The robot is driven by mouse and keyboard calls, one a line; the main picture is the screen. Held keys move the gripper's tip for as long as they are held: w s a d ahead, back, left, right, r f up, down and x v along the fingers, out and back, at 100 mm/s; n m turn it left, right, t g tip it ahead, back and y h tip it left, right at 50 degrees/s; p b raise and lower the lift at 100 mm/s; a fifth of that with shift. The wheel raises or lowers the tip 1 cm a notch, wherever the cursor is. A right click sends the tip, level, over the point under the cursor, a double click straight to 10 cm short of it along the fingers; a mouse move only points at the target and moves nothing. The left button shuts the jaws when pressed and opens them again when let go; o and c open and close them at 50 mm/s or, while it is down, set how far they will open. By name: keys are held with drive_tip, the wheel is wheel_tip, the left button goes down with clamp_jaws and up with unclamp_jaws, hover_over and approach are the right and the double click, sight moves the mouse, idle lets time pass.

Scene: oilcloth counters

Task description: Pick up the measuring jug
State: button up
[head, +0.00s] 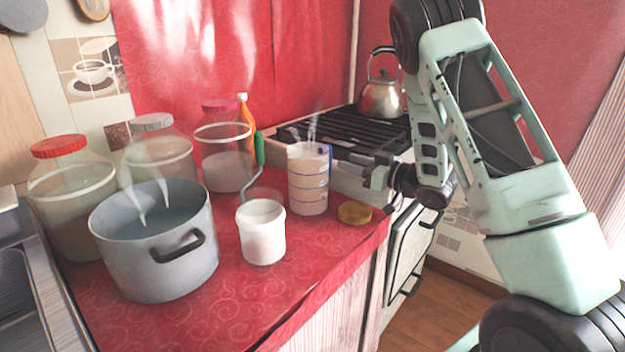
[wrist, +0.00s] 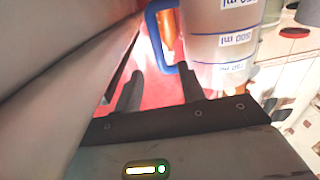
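The measuring jug (head: 308,188) stands upright on the red counter, a clear jug with blue markings, pale contents and a blue handle on its right side. My gripper (head: 350,165) is just right of the jug, on its handle side. In the wrist view the jug (wrist: 222,50) is at the top right, and its blue handle (wrist: 155,35) is at or just beyond the gap between the fingertips of my gripper (wrist: 160,75). The fingers are apart. I cannot tell whether either finger touches the handle.
A white tub (head: 262,235), a grey pot (head: 150,260) and several lidded jars stand left of the jug. A brown round lid (head: 355,213) lies near the counter's right edge. An orange bottle (head: 246,118) stands behind. A kettle (head: 381,98) sits on the stove (head: 340,132).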

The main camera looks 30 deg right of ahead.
drive_tip(key=x, duration=0.5)
drive_tip(key=shift+w+r, duration=0.1)
drive_tip(key=shift+r, duration=0.25)
clamp_jaws()
idle(0.7)
drive_tip(key=shift+r, duration=0.1)
